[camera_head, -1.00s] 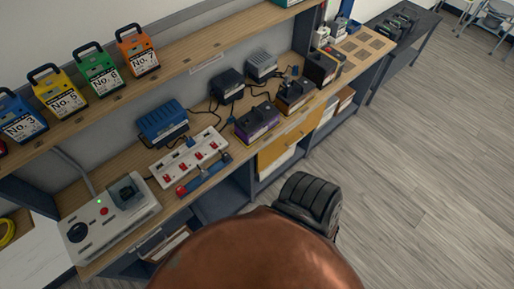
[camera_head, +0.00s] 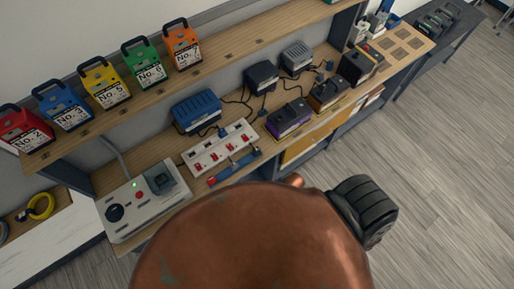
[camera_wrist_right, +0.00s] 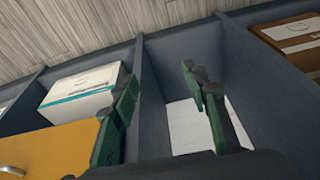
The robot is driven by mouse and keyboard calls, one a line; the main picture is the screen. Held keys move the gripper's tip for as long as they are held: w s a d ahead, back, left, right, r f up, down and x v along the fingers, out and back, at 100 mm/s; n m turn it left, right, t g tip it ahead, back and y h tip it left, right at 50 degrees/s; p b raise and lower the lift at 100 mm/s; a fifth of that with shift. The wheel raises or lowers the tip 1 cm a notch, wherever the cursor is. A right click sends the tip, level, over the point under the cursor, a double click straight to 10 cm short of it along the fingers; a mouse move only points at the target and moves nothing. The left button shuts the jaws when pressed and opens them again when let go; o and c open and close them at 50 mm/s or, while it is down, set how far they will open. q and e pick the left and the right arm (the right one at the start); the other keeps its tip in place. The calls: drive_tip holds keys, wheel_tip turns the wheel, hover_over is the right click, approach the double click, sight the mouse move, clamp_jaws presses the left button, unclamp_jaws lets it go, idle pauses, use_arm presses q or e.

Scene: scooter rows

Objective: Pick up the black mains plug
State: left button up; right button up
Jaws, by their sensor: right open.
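I cannot single out the black mains plug for certain. In the head view a dark plug (camera_head: 222,131) sits at the back edge of the white power strip (camera_head: 205,160), which has red switches. Another small dark plug (camera_head: 254,148) shows near the strip's right end; its colour is hard to tell. My right gripper (camera_wrist_right: 160,78) shows in the right wrist view, with green fingers apart and nothing between them. It is over the open compartments under the bench, away from the power strip. My left gripper is not in view.
A blue charger (camera_head: 196,112), a black charger (camera_head: 262,77) and a purple-sided battery (camera_head: 289,118) stand on the bench with cables. A grey control panel (camera_head: 142,208) is at the left. Numbered battery packs line the upper shelf. A white box (camera_wrist_right: 80,95) fills one lower compartment.

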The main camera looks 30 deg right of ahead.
drive_tip(key=w+a+r+n+y+p, duration=0.15)
drive_tip(key=w+a+r, duration=0.25)
drive_tip(key=r, duration=0.6)
drive_tip(key=w+a+r+p, duration=0.2)
drive_tip(key=w+a+r, duration=0.2)
drive_tip(key=r, duration=0.7)
drive_tip(key=w+a+r+n+y+p, duration=0.15)
drive_tip(key=w+a+r, duration=0.3)
drive_tip(key=r, duration=0.55)
drive_tip(key=r+m+g+h+p, duration=0.2)
drive_tip(key=m+g+h, duration=0.1)
hover_over(257, 149)
drive_tip(key=shift+s+a, duration=0.2)
drive_tip(key=shift+a, duration=0.25)
drive_tip(key=shift+d, duration=0.3)
drive_tip(key=shift+s+f, duration=0.1)
drive_tip(key=shift+f, duration=0.75)
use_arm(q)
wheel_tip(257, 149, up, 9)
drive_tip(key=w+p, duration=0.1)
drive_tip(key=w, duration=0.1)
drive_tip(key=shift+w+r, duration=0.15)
use_arm(e)
drive_tip(key=shift+w+f, duration=0.15)
drive_tip(key=shift+f, duration=1.35)
drive_tip(key=shift+w+f, duration=0.15)
drive_tip(key=shift+f, duration=1.35)
clamp_jaws()
